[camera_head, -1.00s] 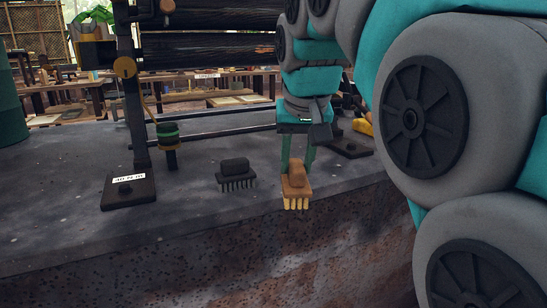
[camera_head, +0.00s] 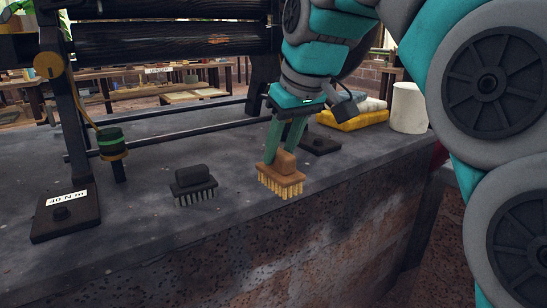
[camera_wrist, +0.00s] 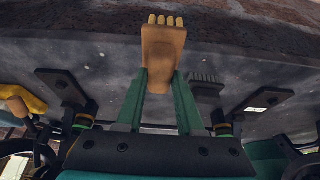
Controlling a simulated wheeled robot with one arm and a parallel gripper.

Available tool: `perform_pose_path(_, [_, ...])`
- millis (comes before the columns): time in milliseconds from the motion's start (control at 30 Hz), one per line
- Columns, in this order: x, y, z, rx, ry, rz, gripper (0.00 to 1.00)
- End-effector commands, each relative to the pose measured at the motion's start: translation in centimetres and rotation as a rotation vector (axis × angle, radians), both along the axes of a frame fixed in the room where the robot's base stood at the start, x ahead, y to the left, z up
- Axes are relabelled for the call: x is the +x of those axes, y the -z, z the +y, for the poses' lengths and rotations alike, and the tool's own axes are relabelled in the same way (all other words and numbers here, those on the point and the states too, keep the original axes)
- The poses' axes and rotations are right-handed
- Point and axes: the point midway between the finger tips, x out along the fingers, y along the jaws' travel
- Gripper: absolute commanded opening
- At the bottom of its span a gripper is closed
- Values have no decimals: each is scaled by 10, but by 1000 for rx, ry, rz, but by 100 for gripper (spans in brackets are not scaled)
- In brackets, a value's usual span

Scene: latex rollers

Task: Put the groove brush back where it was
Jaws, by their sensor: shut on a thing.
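A tan brush with pale bristles (camera_head: 281,178) is held between the green fingers of my gripper (camera_head: 284,150), close to the front edge of the stone slab. In the wrist view the tan brush (camera_wrist: 163,45) sits between both fingers (camera_wrist: 162,82), bristles pointing away from the palm. A dark brush with grey bristles (camera_head: 194,184) stands on the slab to the left, apart from my gripper. It also shows in the wrist view (camera_wrist: 207,88), partly behind a finger. Which one is called the groove brush I cannot tell from any label.
The roller frame's labelled foot (camera_head: 65,215) is at the left, with a green-and-yellow cylinder (camera_head: 112,142) beside it. A yellow item (camera_head: 352,120) and a white cylinder (camera_head: 408,108) lie at the back right. The slab (camera_head: 150,225) is clear before the dark brush.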

Motion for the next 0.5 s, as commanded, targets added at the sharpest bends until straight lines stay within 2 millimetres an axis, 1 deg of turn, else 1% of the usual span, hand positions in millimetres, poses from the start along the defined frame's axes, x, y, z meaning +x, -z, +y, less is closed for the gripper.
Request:
perform_pose_path(33, [10,2,3,-1,1,4,0])
perform_pose_path(100, [24,4,7,-2,1,6,0])
perform_pose_path(500, [92,10,26,-2,2,4,0])
